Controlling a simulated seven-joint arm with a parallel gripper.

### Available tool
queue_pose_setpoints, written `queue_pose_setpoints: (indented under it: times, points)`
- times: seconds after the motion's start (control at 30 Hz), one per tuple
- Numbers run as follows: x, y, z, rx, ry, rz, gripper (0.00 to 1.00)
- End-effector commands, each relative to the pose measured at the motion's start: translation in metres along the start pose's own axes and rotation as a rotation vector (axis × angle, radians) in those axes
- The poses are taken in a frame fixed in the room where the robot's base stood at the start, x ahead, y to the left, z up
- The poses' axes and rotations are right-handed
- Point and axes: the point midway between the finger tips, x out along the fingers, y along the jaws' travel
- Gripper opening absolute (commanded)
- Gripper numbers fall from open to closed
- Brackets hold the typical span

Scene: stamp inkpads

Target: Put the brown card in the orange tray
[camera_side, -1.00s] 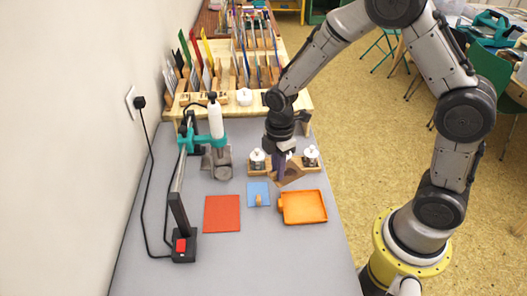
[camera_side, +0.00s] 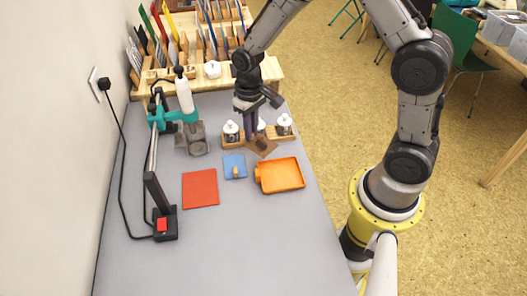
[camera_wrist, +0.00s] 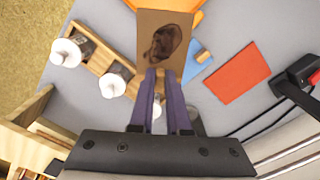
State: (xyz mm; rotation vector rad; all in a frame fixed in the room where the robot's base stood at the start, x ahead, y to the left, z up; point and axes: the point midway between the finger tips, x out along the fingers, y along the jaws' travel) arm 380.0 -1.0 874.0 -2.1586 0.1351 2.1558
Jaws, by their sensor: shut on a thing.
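The brown card (camera_wrist: 152,22) carries a dark mark and extends from my fingertips in the wrist view. My gripper (camera_wrist: 160,75) is shut on its near edge. In the side view, the card (camera_side: 264,147) is seen at an angle beside my gripper (camera_side: 249,136), in front of the wooden stamp rack. I cannot tell how high it is above the table. The orange tray (camera_side: 281,174) lies just in front and right of the card, apart from my fingers. In the wrist view the tray (camera_wrist: 197,20) is partly hidden behind the card.
The wooden stamp rack (camera_side: 229,143) with white-knobbed stamps stands close by my fingers. A blue pad (camera_side: 230,161) with a wooden knob and a red sheet (camera_side: 200,188) lie left of the tray. A teal-clamped stand (camera_side: 154,186) is further left. The front table is clear.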

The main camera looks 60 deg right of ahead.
Motion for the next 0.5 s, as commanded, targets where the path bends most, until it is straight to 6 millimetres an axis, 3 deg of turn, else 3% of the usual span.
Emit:
queue_pose_setpoints:
  times: [0.5]
  points:
    - [-0.049, 0.018, 0.106, 0.928, 0.001, -0.001, 0.0]
